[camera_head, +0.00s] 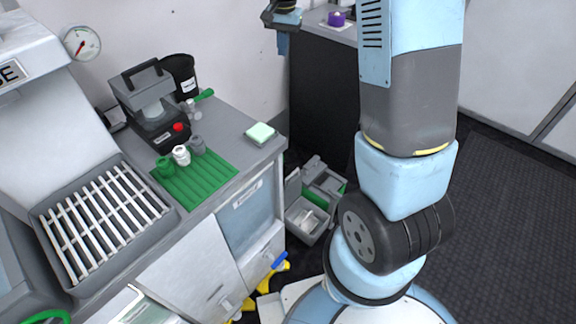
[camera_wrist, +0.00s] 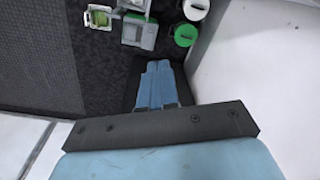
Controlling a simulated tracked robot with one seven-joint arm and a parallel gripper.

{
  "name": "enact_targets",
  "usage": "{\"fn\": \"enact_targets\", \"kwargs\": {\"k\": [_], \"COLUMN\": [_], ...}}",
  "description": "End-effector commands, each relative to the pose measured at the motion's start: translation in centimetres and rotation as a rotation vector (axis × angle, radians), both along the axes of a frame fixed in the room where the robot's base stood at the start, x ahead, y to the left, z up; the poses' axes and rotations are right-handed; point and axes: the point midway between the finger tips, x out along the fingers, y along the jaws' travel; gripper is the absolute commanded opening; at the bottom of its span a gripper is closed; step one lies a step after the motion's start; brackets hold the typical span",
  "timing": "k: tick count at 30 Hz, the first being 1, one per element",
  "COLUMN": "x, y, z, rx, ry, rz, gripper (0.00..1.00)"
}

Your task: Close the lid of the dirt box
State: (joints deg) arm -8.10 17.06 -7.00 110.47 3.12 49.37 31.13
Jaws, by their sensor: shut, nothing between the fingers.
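My gripper (camera_head: 282,44) is at the top of the head view, pointing down with its blue fingers together and empty. In the wrist view the shut fingers (camera_wrist: 157,82) point toward the dark floor, apart from everything. A grey box (camera_head: 306,219) stands open on the floor beside the cabinet, with a pale thing inside. It may be the dirt box, but I cannot read a label. A grey panel beside it could be its raised lid. In the wrist view a small grey box (camera_wrist: 140,33) lies beyond the fingers; I cannot tell whether it is the same one.
A second grey box with green inside (camera_head: 325,186) stands close behind. The cabinet (camera_head: 245,205) edges the boxes at left, my arm at right. Round containers, one with a green lid (camera_wrist: 186,35), stand near a pale wall in the wrist view. Dark floor (camera_head: 510,210) at right is clear.

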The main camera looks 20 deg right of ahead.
Motion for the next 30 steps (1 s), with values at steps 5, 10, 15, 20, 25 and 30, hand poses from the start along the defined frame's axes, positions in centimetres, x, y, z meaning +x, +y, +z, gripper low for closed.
{"fn": "enact_targets", "kwargs": {"k": [5,10,15,20,25,30], "x": [3.3,5.9,8.0,9.4,10.3,10.5], "y": [0.5,1.0,1.4,1.7,1.9,2.1], "z": [-5.2,-10.4,-16.0,-21.5,-27.8,-34.3], "rx": [-0.017,-0.038,-0.063,-0.094,-0.130,-0.171], "ry": [0.055,0.102,0.145,0.185,0.223,0.260], "rz": [-0.062,-0.122,-0.179,-0.230,-0.283,-0.331], "gripper": [0.00,0.00,0.00,0.00,0.00,0.00]}}
